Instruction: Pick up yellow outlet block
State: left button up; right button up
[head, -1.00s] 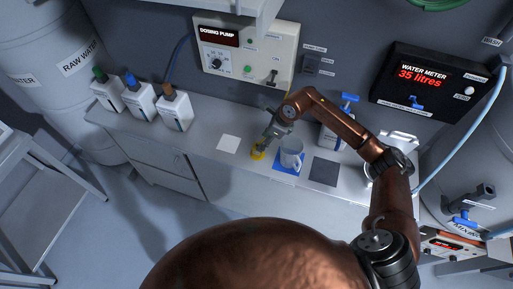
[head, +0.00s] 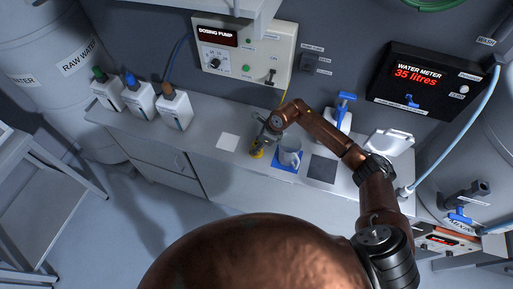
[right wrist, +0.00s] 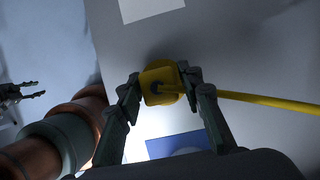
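The yellow outlet block (head: 257,153) sits on the grey counter, left of the mug. In the right wrist view the block (right wrist: 158,84) has a dark round socket on its face, and a yellow cord runs from it to the right. My right gripper (head: 263,145) is at the block from above. Its fingers (right wrist: 161,78) stand on either side of the block; a slim gap shows at the left finger, and the right finger is close to or touching it. My left gripper (right wrist: 36,89) shows at the left edge of the right wrist view, fingers apart and empty.
A mug (head: 290,150) stands on a blue mat (head: 282,166) close right of the block. A white square (head: 228,142) and a dark square (head: 322,169) lie on the counter. Several bottles (head: 140,99) stand at left. The dosing pump panel (head: 245,55) is behind.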

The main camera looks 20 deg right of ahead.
grip_shut()
jog(key=shift+r, duration=0.1)
